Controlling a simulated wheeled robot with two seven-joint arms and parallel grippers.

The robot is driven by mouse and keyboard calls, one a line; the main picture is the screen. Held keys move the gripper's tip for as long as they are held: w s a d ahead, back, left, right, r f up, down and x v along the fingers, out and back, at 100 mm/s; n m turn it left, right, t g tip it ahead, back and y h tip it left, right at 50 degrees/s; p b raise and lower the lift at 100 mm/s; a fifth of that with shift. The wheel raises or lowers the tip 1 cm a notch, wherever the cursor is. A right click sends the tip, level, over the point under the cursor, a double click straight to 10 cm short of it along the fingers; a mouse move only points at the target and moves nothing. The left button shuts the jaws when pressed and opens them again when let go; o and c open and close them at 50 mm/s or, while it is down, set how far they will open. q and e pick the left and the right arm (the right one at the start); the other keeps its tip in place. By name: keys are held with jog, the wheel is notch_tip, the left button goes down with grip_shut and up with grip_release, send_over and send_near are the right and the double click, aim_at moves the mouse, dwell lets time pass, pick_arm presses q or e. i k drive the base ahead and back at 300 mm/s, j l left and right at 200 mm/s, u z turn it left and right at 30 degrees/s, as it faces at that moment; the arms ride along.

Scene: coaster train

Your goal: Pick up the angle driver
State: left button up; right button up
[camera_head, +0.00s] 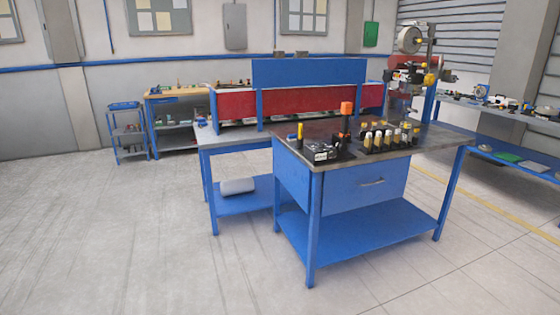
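I cannot surely make out the angle driver at this distance. On the dark top of the blue workbench (435,140) stands an upright tool with an orange block on top and a black lower part (346,110). A black device (322,153) lies near the bench's front left corner, with a small yellow upright piece (300,131) behind it. Neither of my grippers is in view.
A row of several black and gold pieces (388,138) stands on the bench. A machine on a post (410,75) rises at its back. Blue shelving (500,110) is at right. Open concrete floor (130,230) lies in front and to the left.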

aim_at(346, 107)
jog(key=i+z, duration=0.15)
jog(key=i, duration=0.4)
jog(key=i+j+z, duration=0.2)
jog(key=i, duration=0.3)
jog(key=i+j+z, duration=0.15)
jog(key=i, duration=0.4)
